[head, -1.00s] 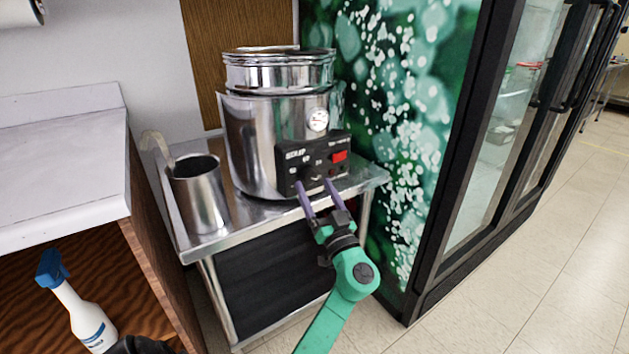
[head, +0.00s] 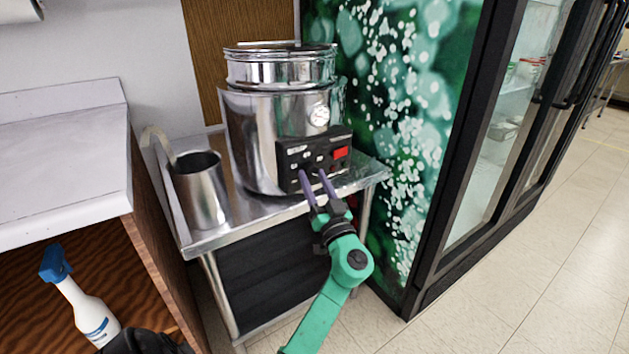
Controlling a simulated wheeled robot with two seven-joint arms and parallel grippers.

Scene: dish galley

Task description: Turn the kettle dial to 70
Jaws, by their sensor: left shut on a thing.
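The kettle (head: 255,140) is a large shiny metal pot on a steel side table. Its black control panel (head: 290,153) faces me, with pale markings, a red display and small buttons. My left gripper (head: 315,175) is at the lower part of this panel, its two purple fingers on either side of the dial. It is shut on the dial, which is mostly hidden by the fingers and dark against the panel. The markings are too small and blurred to read the dial's setting. My right gripper is not in view.
A metal canister (head: 202,190) with a utensil stands left of the kettle on the steel table (head: 240,228). A white counter (head: 60,160) is at the left, with a blue-topped spray bottle (head: 85,305) below. A glass-door fridge (head: 500,130) stands at the right.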

